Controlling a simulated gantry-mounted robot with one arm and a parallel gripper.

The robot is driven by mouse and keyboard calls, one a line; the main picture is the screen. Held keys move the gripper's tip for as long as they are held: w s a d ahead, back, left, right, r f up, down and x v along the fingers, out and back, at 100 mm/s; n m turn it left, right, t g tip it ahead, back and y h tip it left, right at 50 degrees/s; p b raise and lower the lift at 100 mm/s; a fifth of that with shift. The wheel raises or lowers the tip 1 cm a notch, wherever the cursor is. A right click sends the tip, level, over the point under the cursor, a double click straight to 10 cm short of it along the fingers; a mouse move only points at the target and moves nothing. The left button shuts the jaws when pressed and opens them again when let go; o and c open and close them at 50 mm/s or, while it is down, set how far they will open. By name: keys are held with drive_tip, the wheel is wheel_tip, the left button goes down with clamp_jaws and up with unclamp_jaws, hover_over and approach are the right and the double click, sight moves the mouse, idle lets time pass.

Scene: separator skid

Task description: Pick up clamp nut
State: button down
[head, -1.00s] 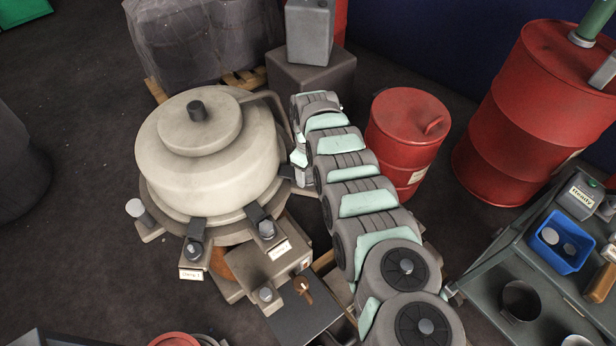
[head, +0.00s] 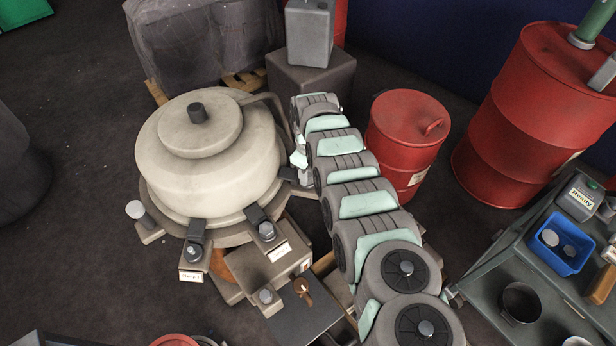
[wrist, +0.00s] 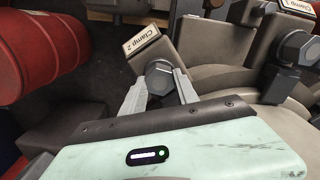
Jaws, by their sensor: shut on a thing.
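In the wrist view, the clamp nut (wrist: 158,69) is a grey hexagonal nut beside a dark clamp arm and a label reading "Clamp 2" (wrist: 142,39). My gripper (wrist: 162,78) has one light grey finger on each side of the nut and is shut on it. The nut still appears to sit at its clamp; I cannot tell whether it has lifted. In the head view, my arm reaches to the right side of the pale separator bowl (head: 205,160). There my fingers and this nut are hidden or too small to make out.
Another clamp with a hexagonal nut (wrist: 296,49) stands to the right in the wrist view. In the head view, two clamps (head: 193,250) (head: 266,229) are at the bowl's front. A red drum (head: 406,140) stands close right of my arm. A cart (head: 480,285) holds a blue bin (head: 562,243).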

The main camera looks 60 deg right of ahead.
wheel_tip(320, 180, up, 20)
drive_tip(key=p, duration=0.4)
drive_tip(key=shift+p, duration=0.3)
drive_tip(key=shift+r, duration=0.15)
idle(0.3)
drive_tip(key=shift+r+p, duration=2.15)
drive_tip(key=shift+p, duration=0.35)
drive_tip(key=shift+r, duration=0.1)
